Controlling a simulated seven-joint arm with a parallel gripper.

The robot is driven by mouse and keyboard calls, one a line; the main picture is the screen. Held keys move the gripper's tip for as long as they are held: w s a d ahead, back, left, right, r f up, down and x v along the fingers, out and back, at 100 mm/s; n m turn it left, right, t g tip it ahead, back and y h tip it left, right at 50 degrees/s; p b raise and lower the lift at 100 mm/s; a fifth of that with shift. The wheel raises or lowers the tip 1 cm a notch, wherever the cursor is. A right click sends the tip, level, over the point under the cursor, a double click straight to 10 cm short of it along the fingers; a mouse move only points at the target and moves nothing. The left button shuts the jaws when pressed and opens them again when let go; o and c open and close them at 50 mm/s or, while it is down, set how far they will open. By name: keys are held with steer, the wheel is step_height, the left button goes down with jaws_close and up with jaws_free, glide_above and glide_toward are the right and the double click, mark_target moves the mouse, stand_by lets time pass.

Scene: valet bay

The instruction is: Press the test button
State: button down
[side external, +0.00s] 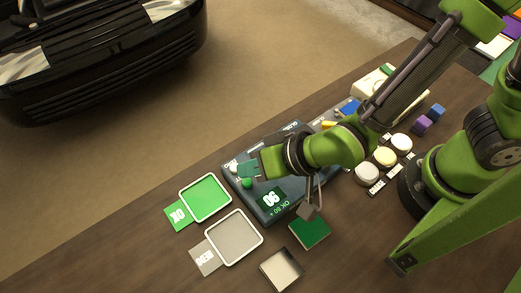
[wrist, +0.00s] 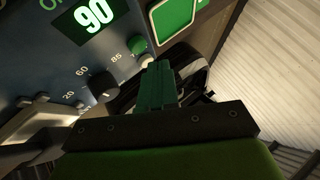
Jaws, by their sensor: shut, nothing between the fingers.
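A dark blue-grey tester (side external: 237,193) lies on the wooden table in the side view, with a lit green "90" display (side external: 270,198). In the wrist view the display (wrist: 95,14) also reads 90. A round green button or lamp (wrist: 137,44) and a white round one (wrist: 147,61) sit near the tester's edge; I cannot read which is the test button. A black knob (wrist: 103,87) sits beside the printed scale. My gripper (side external: 250,168) is shut and empty, its tips by the white and green round parts. In the wrist view my fingertips (wrist: 160,66) partly cover the white one; contact is unclear.
A green tray (side external: 183,193) and a grey tray (side external: 210,238) stand beside the tester. A green block (side external: 310,232) and an open box (side external: 281,269) lie nearer. Several pale round pieces (side external: 367,174) and small cubes (side external: 422,124) are at right. A black car (side external: 110,80) stands beyond the table.

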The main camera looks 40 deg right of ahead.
mark_target(252, 184)
steer(key=shift+r, duration=2.1)
steer(key=d+r+h, duration=0.1)
steer(key=d+r, duration=0.3)
steer(key=d, duration=0.5)
steer(key=s+d+r+m+h, duration=0.1)
steer(key=d+r, duration=0.4)
steer(key=d, duration=0.4)
steer(key=d+r+m+h, duration=0.1)
steer(key=d+r, duration=0.3)
steer(key=d, duration=0.6)
steer(key=shift+s+r, duration=0.25)
steer(key=shift+s, duration=0.1)
steer(key=c, duration=1.8)
jaws_free()
